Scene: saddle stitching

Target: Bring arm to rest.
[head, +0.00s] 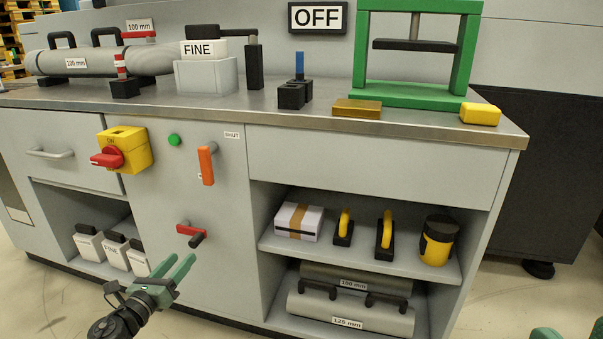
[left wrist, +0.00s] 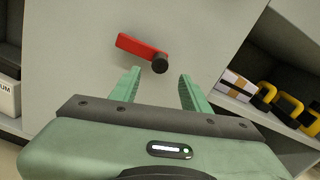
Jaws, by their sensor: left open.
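My left gripper (head: 180,264) is open and empty in front of the grey cabinet (head: 160,205), just below the red crank handle with a black knob (head: 190,230). In the left wrist view, its two green fingers (left wrist: 160,88) stand apart. The red crank (left wrist: 140,46) and its knob show beyond and above the gap between them, with nothing gripped. Green parts at the bottom right corner of the head view look like my right gripper (head: 596,331). They are mostly cut off, so its jaw state is unclear.
An orange lever (head: 206,165) points down beside a "SHUT" label. A yellow switch box (head: 125,150) with a red knob juts out at left. Shelves hold white bottles (head: 115,250), a box (head: 298,221) and grey rolls (head: 350,311). A green press (head: 415,95) stands on the worktop.

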